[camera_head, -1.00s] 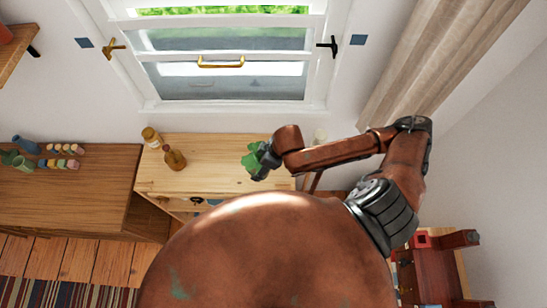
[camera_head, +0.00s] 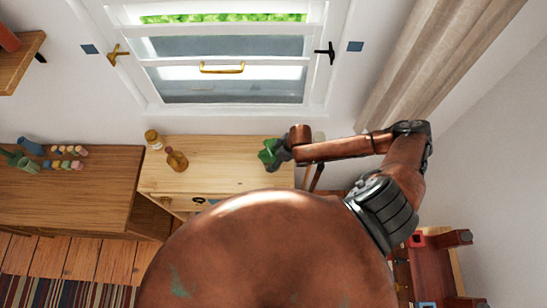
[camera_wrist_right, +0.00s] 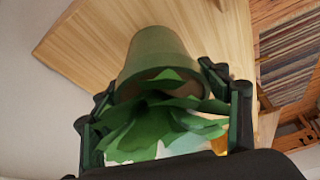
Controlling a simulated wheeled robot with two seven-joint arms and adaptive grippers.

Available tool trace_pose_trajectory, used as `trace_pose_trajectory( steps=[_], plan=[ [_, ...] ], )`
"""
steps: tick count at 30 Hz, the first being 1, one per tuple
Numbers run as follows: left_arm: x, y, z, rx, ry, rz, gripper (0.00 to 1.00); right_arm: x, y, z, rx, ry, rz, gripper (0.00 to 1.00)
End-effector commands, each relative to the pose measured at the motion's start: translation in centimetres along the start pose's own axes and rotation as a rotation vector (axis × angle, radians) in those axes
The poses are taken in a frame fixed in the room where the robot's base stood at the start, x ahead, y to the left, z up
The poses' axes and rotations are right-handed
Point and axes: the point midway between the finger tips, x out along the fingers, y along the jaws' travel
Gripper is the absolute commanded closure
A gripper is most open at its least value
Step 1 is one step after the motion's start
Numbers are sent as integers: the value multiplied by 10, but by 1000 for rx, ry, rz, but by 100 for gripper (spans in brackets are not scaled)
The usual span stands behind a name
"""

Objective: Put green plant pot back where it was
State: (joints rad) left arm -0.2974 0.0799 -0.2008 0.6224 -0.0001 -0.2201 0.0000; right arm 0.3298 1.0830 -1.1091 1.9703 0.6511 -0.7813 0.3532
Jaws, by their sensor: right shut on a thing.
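The green plant pot (camera_wrist_right: 158,55) with its green leaves (camera_wrist_right: 155,122) fills the middle of the right wrist view. My right gripper (camera_wrist_right: 160,95) has a finger on each side of it and is shut on it. In the head view, the green plant (camera_head: 267,152) is at the right gripper (camera_head: 278,155), over the right end of the pale wooden cabinet top (camera_head: 225,160). I cannot tell whether the pot touches the top. My left gripper is not in view.
An amber bottle (camera_head: 177,162) and a brown jar (camera_head: 153,139) stand on the cabinet's left part. The middle of the top is clear. A darker wooden table (camera_head: 70,205) with small cups stands at left. The window (camera_head: 230,75) is behind.

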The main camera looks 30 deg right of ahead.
Motion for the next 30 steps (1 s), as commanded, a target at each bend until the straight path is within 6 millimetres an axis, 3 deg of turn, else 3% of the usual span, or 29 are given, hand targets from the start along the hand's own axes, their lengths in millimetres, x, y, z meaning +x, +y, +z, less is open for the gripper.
trace_pose_trajectory(
  steps=[12,13,21,30],
  plan=[
    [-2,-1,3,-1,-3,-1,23,5,0,0,-2,4,1,87],
    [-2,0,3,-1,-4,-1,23,6,0,2,-1,1,0,30],
    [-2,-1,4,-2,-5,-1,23,6,0,2,-1,1,0,13],
    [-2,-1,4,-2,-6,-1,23,4,0,1,-1,1,1,13]
  ],
)
